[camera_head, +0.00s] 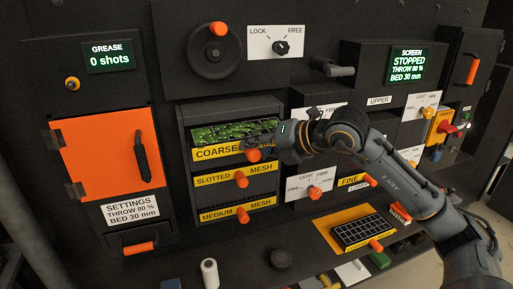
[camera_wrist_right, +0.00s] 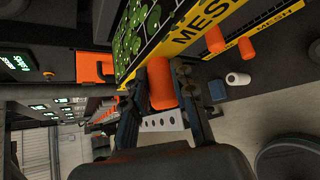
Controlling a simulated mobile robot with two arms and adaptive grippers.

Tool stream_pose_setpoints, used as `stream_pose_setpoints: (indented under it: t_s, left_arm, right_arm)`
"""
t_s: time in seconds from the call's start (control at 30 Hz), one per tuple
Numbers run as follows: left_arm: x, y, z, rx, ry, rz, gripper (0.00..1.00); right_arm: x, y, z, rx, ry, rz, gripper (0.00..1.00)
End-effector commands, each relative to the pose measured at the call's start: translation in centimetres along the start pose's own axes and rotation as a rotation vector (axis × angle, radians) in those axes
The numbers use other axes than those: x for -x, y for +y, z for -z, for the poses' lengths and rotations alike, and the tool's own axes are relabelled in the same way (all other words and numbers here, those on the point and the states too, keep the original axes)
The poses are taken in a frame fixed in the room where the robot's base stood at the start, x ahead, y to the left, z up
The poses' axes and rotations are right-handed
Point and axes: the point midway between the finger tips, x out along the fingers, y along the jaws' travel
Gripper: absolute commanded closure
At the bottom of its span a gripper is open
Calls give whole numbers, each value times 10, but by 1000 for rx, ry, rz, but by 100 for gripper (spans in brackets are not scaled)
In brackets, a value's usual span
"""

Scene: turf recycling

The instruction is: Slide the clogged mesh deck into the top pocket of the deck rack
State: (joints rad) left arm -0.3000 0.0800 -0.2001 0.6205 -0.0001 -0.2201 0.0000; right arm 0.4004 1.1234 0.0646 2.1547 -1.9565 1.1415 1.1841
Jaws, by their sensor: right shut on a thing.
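The clogged coarse mesh deck (camera_head: 225,133), black mesh packed with green turf, lies in the top pocket of the deck rack (camera_head: 184,165), its yellow label at the front. How deep it sits is hard to tell. My right gripper (camera_head: 262,143) is shut on the deck's orange handle at its right front. In the right wrist view the fingers (camera_wrist_right: 160,100) straddle the orange handle (camera_wrist_right: 160,82), beside the yellow label (camera_wrist_right: 205,22) and green mesh. My gripper and arm hide the deck's right end. My left gripper is not in view.
Slotted (camera_head: 215,179) and medium (camera_head: 217,214) mesh decks fill the lower pockets, orange handles out. An orange door (camera_head: 100,155) is at left. Knob panels stand to the right, partly behind my right arm. Below, a ledge holds a white roll (camera_head: 210,273) and a black grid deck (camera_head: 362,232).

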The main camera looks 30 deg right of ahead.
Motion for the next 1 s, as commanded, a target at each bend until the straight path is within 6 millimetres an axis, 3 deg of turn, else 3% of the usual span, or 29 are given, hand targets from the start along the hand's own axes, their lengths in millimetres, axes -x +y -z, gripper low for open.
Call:
stream_pose_setpoints:
  t_s: [1.0]
  left_arm:
    - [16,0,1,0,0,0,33]
  right_arm:
    - [-16,2,-18,0,-7,-6,100]
